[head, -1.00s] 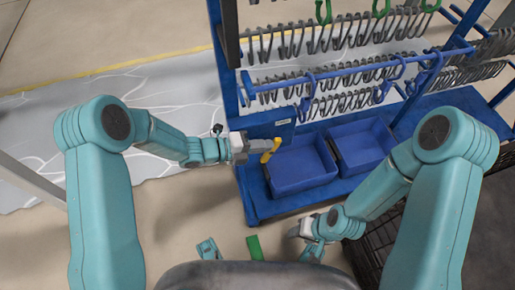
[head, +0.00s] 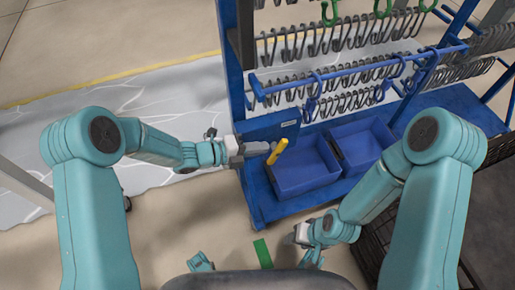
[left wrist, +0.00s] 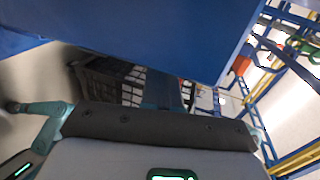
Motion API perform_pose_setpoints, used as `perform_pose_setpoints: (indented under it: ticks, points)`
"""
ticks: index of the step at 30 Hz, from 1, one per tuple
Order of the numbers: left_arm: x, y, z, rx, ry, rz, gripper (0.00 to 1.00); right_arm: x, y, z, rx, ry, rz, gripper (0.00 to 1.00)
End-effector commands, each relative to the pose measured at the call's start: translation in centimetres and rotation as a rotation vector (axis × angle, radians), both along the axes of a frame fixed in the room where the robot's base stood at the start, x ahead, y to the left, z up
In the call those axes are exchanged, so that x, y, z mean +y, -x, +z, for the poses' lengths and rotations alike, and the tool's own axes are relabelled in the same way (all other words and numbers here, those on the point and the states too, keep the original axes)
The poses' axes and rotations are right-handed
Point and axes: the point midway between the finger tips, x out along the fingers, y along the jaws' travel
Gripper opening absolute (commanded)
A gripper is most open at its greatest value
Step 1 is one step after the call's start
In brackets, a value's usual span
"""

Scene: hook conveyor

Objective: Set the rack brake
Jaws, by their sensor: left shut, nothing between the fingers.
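The blue rack (head: 247,175) stands ahead, with a short yellow lever (head: 279,151) at its near left side, beside a blue bin. I take the lever to be the brake; it slants up to the right. My left gripper (head: 261,148) is shut and empty, its fingertips right beside the lever's left side. I cannot tell whether they touch it. In the left wrist view a blue rack panel (left wrist: 150,35) fills the top, and the lever is not visible. My right gripper (head: 302,235) hangs low in front of the rack, away from the lever; its jaws are unclear.
Two blue bins (head: 305,187) (head: 386,161) sit on the rack's base. Rows of grey hooks (head: 340,80) and several green hooks hang above. A dark wire crate (head: 378,243) is at the lower right. A green strip (head: 262,253) lies on the floor.

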Motion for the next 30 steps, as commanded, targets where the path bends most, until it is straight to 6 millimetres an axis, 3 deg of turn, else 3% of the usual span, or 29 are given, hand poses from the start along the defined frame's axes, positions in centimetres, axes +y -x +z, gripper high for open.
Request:
perform_pose_setpoints:
  ticks: [18, 30]
  points:
    - [7.9, 2.5, 3.7, 0.001, -0.001, 0.002, 0.0, 0.4, 0.4, 2.4, 0.007, -0.003, 0.017, 0.49]
    - [8.7, 2.8, 3.8, 0.0, 0.0, 0.0, 0.0, 0.4, 0.5, 2.4, 0.007, -0.003, 0.017, 0.46]
